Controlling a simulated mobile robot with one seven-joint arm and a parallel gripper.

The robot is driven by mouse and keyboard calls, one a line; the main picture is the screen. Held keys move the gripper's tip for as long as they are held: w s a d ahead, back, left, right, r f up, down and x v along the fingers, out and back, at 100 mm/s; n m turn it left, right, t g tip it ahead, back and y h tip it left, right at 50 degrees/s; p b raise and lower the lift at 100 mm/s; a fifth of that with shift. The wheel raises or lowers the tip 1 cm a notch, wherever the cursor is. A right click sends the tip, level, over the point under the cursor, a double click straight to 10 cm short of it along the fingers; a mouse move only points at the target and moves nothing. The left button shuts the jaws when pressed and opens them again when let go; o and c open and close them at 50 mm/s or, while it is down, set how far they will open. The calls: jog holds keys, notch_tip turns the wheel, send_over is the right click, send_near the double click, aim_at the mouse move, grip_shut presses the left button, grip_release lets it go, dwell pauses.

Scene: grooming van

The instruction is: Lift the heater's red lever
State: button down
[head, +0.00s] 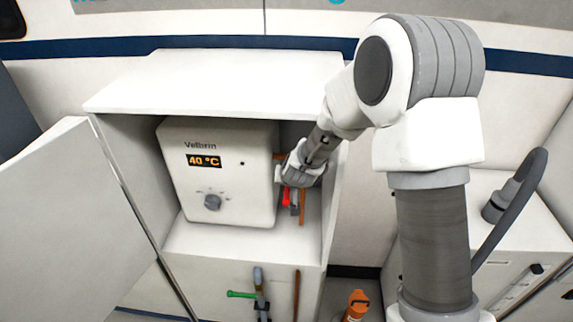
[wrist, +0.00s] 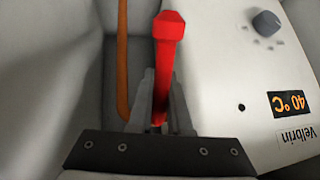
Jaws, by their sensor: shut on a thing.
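The heater (head: 222,170) is a white box inside the open cabinet, with a lit 40 °C display and a grey knob. Its red lever (head: 286,196) shows at the heater's right side, just below my gripper (head: 296,178). In the wrist view the red lever (wrist: 167,60) runs between the fingers of my gripper (wrist: 160,105), its thick end sticking out past the fingertips. The fingers are shut on it. The lever's base is hidden by the gripper.
A copper pipe (head: 303,207) runs close beside the lever and also shows in the wrist view (wrist: 122,60). The cabinet door (head: 65,215) stands open at left. The cabinet's right wall is close to my gripper. A green-handled valve (head: 242,295) sits below, and an orange bottle (head: 357,305) stands at lower right.

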jog(key=shift+s+r+g+p, duration=0.2)
jog(key=shift+g+p, duration=0.6)
jog(key=shift+p, duration=0.65)
jog(key=shift+f+p, duration=0.15)
jog(key=shift+p, duration=0.15)
jog(key=c, duration=0.8)
grip_release()
jog(key=shift+c, duration=0.2)
jog(key=p+v, duration=0.2)
jog(key=v, duration=1.5)
jog(key=shift+r, duration=0.3)
jog(key=shift+w, duration=0.1)
